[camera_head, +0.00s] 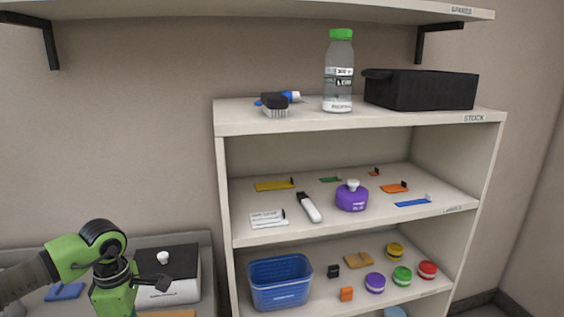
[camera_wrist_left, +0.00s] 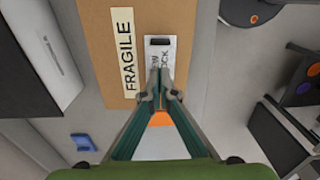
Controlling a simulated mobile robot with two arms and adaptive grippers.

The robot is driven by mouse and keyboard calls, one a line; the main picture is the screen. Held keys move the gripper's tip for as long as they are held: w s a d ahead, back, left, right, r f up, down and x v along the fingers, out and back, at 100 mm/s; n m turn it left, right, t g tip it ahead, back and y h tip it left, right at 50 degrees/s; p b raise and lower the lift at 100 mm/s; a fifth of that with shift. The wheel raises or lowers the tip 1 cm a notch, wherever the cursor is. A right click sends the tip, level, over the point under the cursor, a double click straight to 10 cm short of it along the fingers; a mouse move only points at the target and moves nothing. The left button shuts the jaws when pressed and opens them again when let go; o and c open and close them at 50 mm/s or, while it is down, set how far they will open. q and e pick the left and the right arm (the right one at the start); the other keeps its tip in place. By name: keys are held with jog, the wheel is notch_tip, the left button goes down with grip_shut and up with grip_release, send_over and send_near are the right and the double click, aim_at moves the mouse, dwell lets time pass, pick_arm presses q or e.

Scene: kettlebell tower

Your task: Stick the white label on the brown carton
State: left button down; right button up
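The brown carton (camera_wrist_left: 100,32) fills the middle of the left wrist view and has a cream FRAGILE strip (camera_wrist_left: 122,50) on it. A white label (camera_wrist_left: 168,47) with dark lettering and a black tab (camera_wrist_left: 159,41) shows over the carton, right of that strip. My left gripper (camera_wrist_left: 159,76) is in front of the label's lower end. Its fingertips look close together, the tab is beyond them, and I cannot tell whether they touch the label. Another white label (camera_head: 265,218) lies on the middle shelf. My right gripper is not in view.
The shelf unit (camera_head: 360,121) holds a bottle (camera_head: 339,75), a black bin (camera_head: 425,90), a purple kettlebell-like object (camera_head: 351,197) and several coloured labels. A blue basket (camera_head: 280,290) stands lower. A black-topped white box (camera_head: 185,291) stands near my left arm.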

pick_arm(q)
jog(key=shift+f+b, duration=0.75)
jog(key=shift+f, duration=0.2)
dwell(0.6)
jog(key=shift+s+f+b, duration=0.15)
jog(key=shift+f+b, duration=0.05)
jog(key=shift+b, duration=0.25)
dwell(2.0)
jog(key=shift+r, duration=0.1)
dwell(0.5)
jog(key=shift+r+p, duration=2.1)
jog(key=shift+r, duration=1.5)
notch_tip(320, 180, up, 12)
jog(key=shift+d, duration=0.1)
